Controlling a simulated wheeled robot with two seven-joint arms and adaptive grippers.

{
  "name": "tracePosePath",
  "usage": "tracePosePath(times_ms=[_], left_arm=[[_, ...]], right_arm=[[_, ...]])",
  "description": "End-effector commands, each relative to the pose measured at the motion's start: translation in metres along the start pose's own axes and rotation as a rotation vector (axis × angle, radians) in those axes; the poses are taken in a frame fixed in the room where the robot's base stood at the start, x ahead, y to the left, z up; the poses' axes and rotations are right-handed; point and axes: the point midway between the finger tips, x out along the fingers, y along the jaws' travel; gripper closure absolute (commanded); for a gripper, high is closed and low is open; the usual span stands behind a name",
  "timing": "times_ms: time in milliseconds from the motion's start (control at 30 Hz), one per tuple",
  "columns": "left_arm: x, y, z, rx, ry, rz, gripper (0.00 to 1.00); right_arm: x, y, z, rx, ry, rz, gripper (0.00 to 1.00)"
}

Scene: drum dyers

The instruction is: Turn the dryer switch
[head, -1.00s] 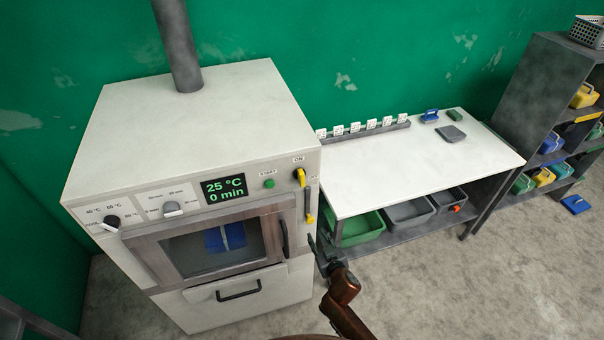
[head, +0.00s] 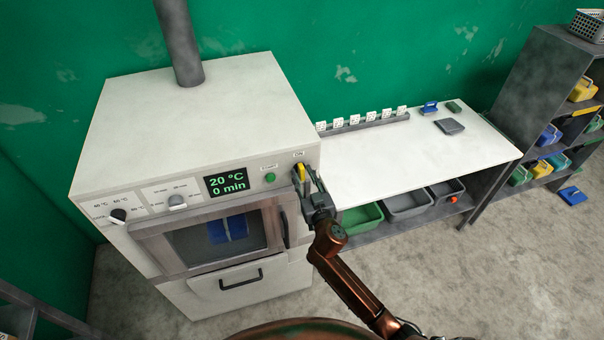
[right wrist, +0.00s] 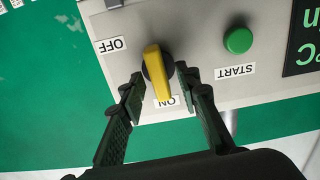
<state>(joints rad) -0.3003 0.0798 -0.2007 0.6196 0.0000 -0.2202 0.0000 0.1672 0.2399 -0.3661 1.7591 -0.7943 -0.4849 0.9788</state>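The dryer switch (head: 301,172) is a yellow lever on a dark round base at the right end of the dryer's front panel. In the right wrist view the switch (right wrist: 157,74) has its lever end toward the ON label (right wrist: 166,101), with the OFF label (right wrist: 110,45) off to the side. My right gripper (head: 306,178) is at the switch. In the right wrist view its fingers (right wrist: 160,73) are open, one on each side of the lever. I cannot tell whether either finger touches it. My left gripper is not in view.
A white table (head: 420,150) stands at right.

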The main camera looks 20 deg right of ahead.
Motion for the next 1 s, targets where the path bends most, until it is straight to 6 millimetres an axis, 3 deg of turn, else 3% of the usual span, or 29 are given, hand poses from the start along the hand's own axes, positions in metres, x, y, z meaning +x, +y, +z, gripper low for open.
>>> tracePosePath(times_ms=[300,767,1000], left_arm=[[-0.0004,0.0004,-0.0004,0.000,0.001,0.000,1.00],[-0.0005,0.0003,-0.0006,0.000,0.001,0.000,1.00],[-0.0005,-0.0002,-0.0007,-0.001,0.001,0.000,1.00]], right_arm=[[0.0037,0.0003,0.0005,0.000,-0.001,0.000,0.70],[0.0036,0.0000,0.0005,0.000,-0.001,0.000,1.00],[0.0036,-0.0022,0.0004,-0.001,-0.001,-0.001,1.00]])
